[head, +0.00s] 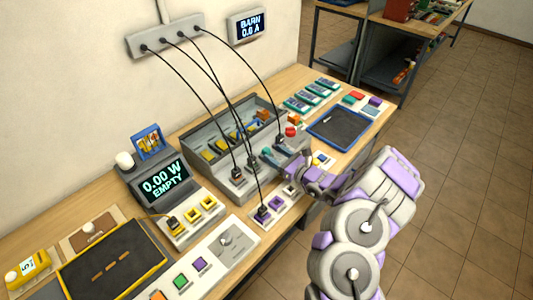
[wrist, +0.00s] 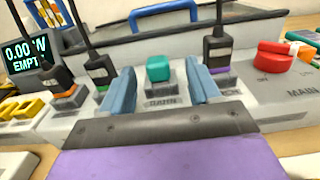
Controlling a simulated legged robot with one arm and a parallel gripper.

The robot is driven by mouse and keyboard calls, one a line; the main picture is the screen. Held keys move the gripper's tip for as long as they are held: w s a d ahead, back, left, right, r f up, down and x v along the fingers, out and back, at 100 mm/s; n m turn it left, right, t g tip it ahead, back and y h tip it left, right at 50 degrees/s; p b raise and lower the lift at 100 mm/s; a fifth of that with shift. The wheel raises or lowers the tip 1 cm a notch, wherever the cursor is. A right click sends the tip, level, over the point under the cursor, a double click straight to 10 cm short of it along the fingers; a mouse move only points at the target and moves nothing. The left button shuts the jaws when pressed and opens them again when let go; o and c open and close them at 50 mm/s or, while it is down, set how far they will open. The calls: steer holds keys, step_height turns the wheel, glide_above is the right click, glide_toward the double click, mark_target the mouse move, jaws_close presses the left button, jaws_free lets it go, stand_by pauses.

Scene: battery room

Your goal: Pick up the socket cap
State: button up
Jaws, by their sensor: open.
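The socket cap (wrist: 159,68) is a small teal block on a grey socket labelled BARN, in the middle of the wrist view. In the head view a small teal spot that looks like the cap (head: 266,152) shows at the front of the grey console, just left of my gripper (head: 287,161). In the wrist view my gripper (wrist: 160,88) is open, with one blue finger on each side of the cap. Gaps show between the fingers and the cap. The palm hides the area below the socket.
Black plugs with an orange (wrist: 58,78) and a green band (wrist: 98,70) stand left of the cap; a purple-banded plug (wrist: 217,52) stands close right. A red MAIN knob (wrist: 274,56) lies further right. Cables hang from the wall strip (head: 165,36). A blue-rimmed tray (head: 312,128) sits behind.

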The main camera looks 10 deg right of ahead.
mark_target(269, 152)
steer(key=x, duration=0.4)
steer(key=shift+a+f+b, duration=0.1)
steer(key=shift+a+b, duration=0.1)
steer(key=shift+b, duration=0.2)
steer(key=shift+c, duration=0.2)
steer(key=c, duration=1)
steer(key=shift+d, duration=0.1)
